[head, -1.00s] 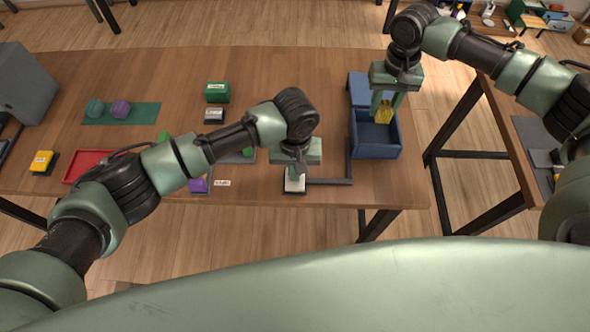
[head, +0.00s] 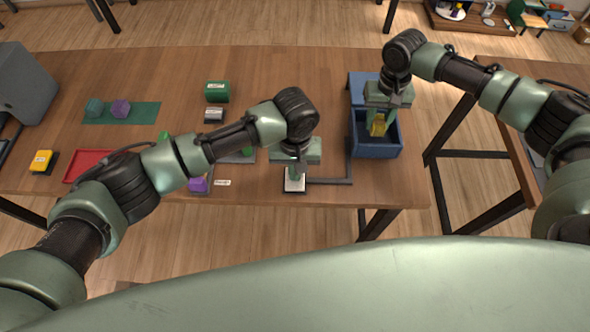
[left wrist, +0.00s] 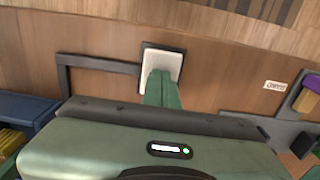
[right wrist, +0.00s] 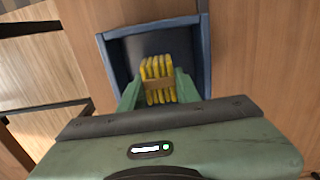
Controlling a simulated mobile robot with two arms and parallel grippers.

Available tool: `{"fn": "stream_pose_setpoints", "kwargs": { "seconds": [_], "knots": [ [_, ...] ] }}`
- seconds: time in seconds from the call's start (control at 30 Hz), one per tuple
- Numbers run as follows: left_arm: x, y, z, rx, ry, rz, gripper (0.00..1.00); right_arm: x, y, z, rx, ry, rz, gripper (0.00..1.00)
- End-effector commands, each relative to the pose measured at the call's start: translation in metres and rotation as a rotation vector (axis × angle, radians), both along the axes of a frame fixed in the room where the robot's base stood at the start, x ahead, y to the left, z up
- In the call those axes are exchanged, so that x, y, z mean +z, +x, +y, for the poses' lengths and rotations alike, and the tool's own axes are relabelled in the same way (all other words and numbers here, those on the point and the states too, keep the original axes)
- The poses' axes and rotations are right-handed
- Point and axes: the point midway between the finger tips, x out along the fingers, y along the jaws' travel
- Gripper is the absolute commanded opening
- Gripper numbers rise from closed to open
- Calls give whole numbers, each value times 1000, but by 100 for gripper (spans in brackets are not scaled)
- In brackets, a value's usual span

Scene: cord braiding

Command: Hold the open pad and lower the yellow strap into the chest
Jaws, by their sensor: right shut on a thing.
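The pad (head: 294,186) is a white square in a dark frame near the table's front edge; it also shows in the left wrist view (left wrist: 161,65). My left gripper (head: 295,174) points down onto it, fingers together, tips at its surface. The blue chest (head: 377,153) stands open at the table's right end, its lid (head: 360,84) back behind it. The yellow strap (head: 378,126) is a bundle with a brown band, clear in the right wrist view (right wrist: 156,72). My right gripper (right wrist: 157,90) is shut on it, over the chest's opening, with the strap at or inside the rim.
A grey bar (head: 330,181) runs on the table from the pad towards the chest. The table between green box and chest is clear.

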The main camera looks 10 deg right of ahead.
Motion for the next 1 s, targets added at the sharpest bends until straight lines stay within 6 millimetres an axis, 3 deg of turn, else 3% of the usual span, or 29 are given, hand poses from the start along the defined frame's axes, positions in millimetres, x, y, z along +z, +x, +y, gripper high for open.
{"fn": "stream_pose_setpoints", "kwargs": {
  "seconds": [0.4, 0.43, 0.5, 1.0],
  "knots": [
    [-2, -1, 1, 0, 3, 3, 0, -7, 0, 0, 0, 2, -1, 0],
    [-2, -1, 1, 0, 3, 3, 0, -7, 0, 0, 0, 2, -1, 38],
    [-2, -1, 1, 0, 3, 3, 0, -7, 0, 0, 0, 1, -1, 57],
    [-2, -1, 1, 0, 3, 3, 0, -7, 0, 0, 0, 1, 0, 58]
  ]
}}
